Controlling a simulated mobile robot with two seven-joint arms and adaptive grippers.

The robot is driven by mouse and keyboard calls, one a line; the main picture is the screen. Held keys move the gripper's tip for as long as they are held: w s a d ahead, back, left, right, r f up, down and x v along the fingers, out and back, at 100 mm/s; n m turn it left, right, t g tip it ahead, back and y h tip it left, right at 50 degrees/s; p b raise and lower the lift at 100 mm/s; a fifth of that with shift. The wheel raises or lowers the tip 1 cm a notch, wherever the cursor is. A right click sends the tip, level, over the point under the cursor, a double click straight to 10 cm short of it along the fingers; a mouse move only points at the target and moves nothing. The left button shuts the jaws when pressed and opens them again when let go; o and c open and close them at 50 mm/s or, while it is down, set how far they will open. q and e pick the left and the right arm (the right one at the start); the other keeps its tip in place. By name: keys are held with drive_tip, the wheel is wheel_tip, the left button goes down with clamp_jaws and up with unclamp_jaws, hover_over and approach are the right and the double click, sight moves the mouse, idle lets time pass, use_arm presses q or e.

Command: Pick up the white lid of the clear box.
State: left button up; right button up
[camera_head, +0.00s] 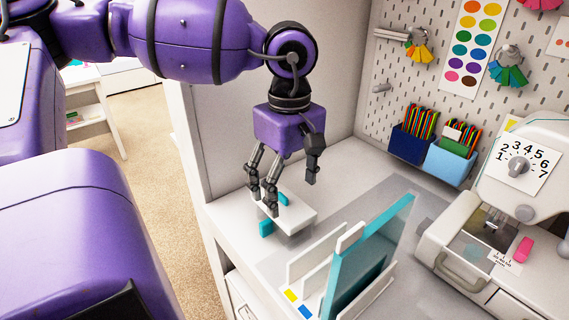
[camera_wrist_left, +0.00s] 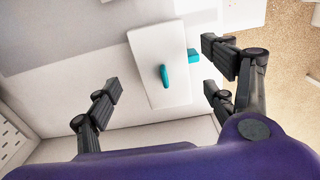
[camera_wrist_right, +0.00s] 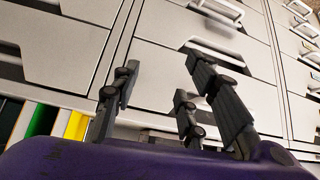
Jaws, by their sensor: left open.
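The white lid (camera_head: 300,212) lies flat on the worktop area below my left gripper, and the clear box under it is mostly hidden. In the left wrist view the lid (camera_wrist_left: 150,50) is a white rectangle with a teal handle (camera_wrist_left: 164,76) on top and a teal clip (camera_wrist_left: 193,56) at its edge. My left gripper (camera_head: 291,190) is open, pointing down just above the lid, with its fingers spread on either side. It looks empty. My right gripper (camera_wrist_right: 160,92) is open and empty, in front of drawers.
A rack (camera_head: 308,262) with white panels and an upright teal-edged clear panel (camera_head: 370,250) stand close in front of the lid. A white die-cutting machine (camera_head: 520,190) stands to the right. Blue pencil holders (camera_head: 450,162) hang on the pegboard. A wall (camera_head: 250,140) rises behind-left.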

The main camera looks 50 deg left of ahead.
sight(288, 200)
use_arm(q)
drive_tip(key=f, duration=0.3)
drive_tip(key=shift+s, duration=0.2)
drive_tip(key=shift+f+b, duration=0.35)
drive_tip(key=shift+f, duration=0.05)
use_arm(e)
drive_tip(key=shift+s+f, duration=0.35)
drive_tip(key=shift+f, duration=0.2)
drive_tip(key=shift+d, duration=0.1)
use_arm(q)
drive_tip(key=c, duration=1.2)
use_arm(e)
drive_tip(key=shift+w+r, duration=0.35)
use_arm(q)
drive_tip(key=shift+r, duration=0.15)
